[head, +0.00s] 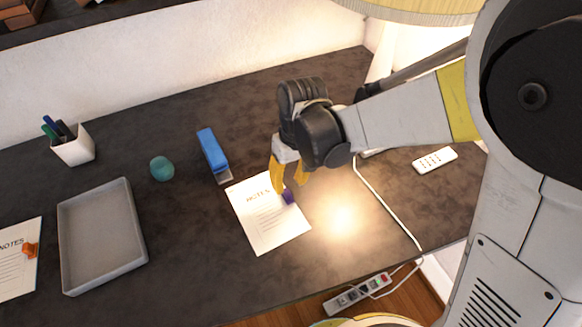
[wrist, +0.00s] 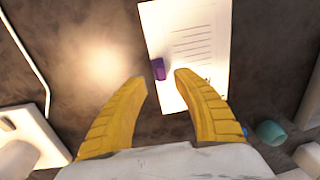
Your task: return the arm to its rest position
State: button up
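My arm reaches from the right over the dark desk (head: 200,270). My gripper (head: 287,190) points down over a notes sheet (head: 268,228). In the wrist view its two yellow fingers (wrist: 160,78) stand apart with nothing held between them. A small purple object (head: 289,197) lies on the sheet by the fingertips. It also shows in the wrist view (wrist: 158,69), just beyond the gap between the fingertips, at the sheet's edge.
A blue stapler (head: 212,152), a teal round object (head: 162,168), a grey tray (head: 101,240) and a pen cup (head: 72,146) stand to the left. Another notes sheet (head: 15,265) bears an orange object (head: 31,250). A white cable (head: 385,205) and lamp shade (head: 420,10) are at right.

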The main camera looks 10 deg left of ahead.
notch_tip(320, 180, up, 7)
jog(key=s+d+r+m+t, duration=0.2)
jog(key=d, duration=0.6)
jog(key=s+d+r+m+t, duration=0.2)
jog(key=d+r+t, duration=0.1)
jog(key=d, duration=0.5)
jog(key=s+d+r+m+t+h, duration=0.1)
jog(key=s+d+r+m+t, duration=0.1)
jog(key=d, duration=0.6)
jog(key=shift+s+d+r+m+t, duration=0.25)
jog(key=shift+r+m+t, duration=0.2)
jog(key=shift+r, duration=0.2)
